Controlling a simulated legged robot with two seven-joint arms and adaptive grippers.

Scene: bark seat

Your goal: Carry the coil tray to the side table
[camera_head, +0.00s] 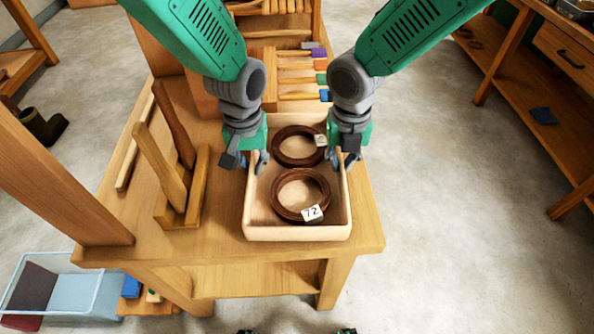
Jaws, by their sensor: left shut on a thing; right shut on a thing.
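The coil tray (297,233) is a pale wooden box with low walls, resting on a wooden bench top (215,243) near its front right corner. Two dark brown coils lie in it: a near coil (275,192) with a tag reading 72, and a far coil (280,146) with a small pale tag. My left gripper (253,160) is shut on the tray's left wall. My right gripper (345,161) is shut on its right wall. The grippers hide parts of both walls. I cannot tell which piece of furniture is the side table.
A wooden upright stand (178,190) is left of the tray. Tools with coloured ends (301,80) lie behind it. A clear bin (70,290) is on the floor at lower left. A wooden bench with a drawer (560,60) stands at right. Open floor (450,200) lies between.

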